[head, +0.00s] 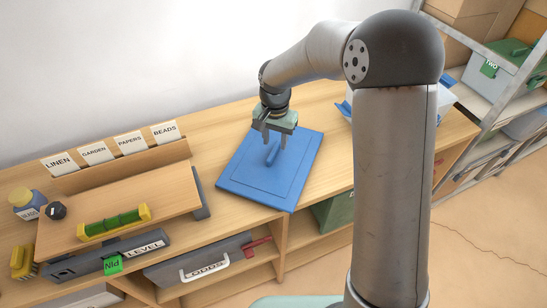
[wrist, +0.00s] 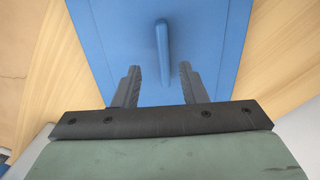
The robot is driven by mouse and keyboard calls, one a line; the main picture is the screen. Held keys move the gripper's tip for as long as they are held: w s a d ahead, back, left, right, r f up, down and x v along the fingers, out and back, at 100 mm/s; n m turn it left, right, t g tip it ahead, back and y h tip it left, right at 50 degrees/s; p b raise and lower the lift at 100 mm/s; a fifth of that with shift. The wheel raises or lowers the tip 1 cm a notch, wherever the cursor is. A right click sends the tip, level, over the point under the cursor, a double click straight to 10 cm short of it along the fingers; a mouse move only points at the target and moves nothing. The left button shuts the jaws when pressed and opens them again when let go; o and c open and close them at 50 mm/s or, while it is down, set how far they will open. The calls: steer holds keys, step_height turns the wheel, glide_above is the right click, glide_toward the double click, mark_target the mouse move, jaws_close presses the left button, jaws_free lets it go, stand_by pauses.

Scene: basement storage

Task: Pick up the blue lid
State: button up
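The blue lid (head: 252,187) lies flat on the wooden worktop in the head view, a square panel with a raised upright handle (head: 272,153) in its middle. My gripper (head: 274,142) is over the lid, pointing down, with its fingers close above or around the handle. In the wrist view the blue lid (wrist: 210,30) fills the middle, and its handle (wrist: 162,45) stands between the lines of my two fingers, beyond the tips. My gripper (wrist: 158,72) is open there, with a clear gap on both sides of the handle and nothing held.
A blue-and-white bin (head: 345,108) stands right of the lid, partly behind my arm. Left are a sloped wooden board (head: 120,205) with a green-and-yellow level, label cards (head: 112,147) and a bottle (head: 25,203). A grey drawer (head: 205,262) marked ODDS sits below the worktop.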

mark_target(273, 150)
steer(key=f, duration=0.2)
steer(key=f+p, duration=0.1)
steer(key=f, duration=0.2)
steer(key=shift+w+a, duration=0.15)
steer(key=shift+a, duration=0.05)
jaws_close()
steer(key=shift+r, duration=0.1)
